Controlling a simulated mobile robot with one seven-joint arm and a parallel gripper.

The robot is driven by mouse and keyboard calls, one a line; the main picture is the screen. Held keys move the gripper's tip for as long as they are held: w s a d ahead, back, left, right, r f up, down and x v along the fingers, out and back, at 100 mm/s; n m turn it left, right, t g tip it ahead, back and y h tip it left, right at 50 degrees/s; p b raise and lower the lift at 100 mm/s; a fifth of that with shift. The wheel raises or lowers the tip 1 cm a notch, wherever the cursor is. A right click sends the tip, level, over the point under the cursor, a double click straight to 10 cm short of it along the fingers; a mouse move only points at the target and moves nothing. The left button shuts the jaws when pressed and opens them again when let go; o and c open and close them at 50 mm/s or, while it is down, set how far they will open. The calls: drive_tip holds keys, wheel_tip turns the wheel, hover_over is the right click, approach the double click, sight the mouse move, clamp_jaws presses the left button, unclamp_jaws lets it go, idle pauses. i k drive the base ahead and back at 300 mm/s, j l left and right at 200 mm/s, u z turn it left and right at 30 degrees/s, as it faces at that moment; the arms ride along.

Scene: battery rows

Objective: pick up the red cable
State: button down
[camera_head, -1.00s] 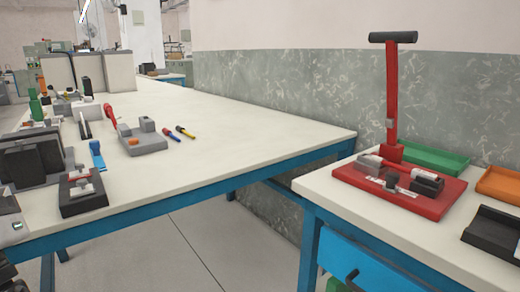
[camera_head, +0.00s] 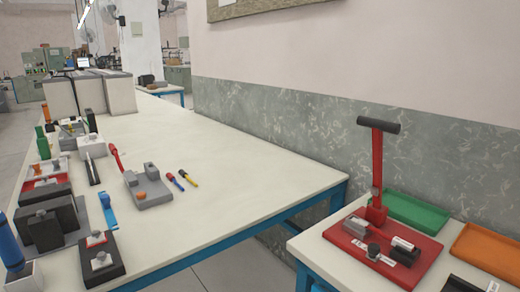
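I cannot pick out a red cable for certain in this view. A thin red piece (camera_head: 117,158) stands tilted at the grey block fixture (camera_head: 150,190) on the long white table, but I cannot tell whether it is a cable or a handle. On the right table, a red lever tool (camera_head: 377,165) with a dark crossbar stands upright on a red base (camera_head: 405,268). My gripper is not in view.
Blue (camera_head: 175,181) and yellow (camera_head: 188,177) screwdriver-like tools lie beside the grey fixture. Black blocks and clamps crowd the left side. The long table's (camera_head: 245,180) middle and right are clear. Green (camera_head: 417,209) and orange (camera_head: 488,249) trays sit at right. A gap separates the tables.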

sight(396, 242)
drive_tip(key=j+z, duration=0.25)
drive_tip(key=z, duration=0.15)
drive_tip(key=j+z, duration=0.55)
drive_tip(key=z, duration=0.2)
drive_tip(key=i, duration=0.45)
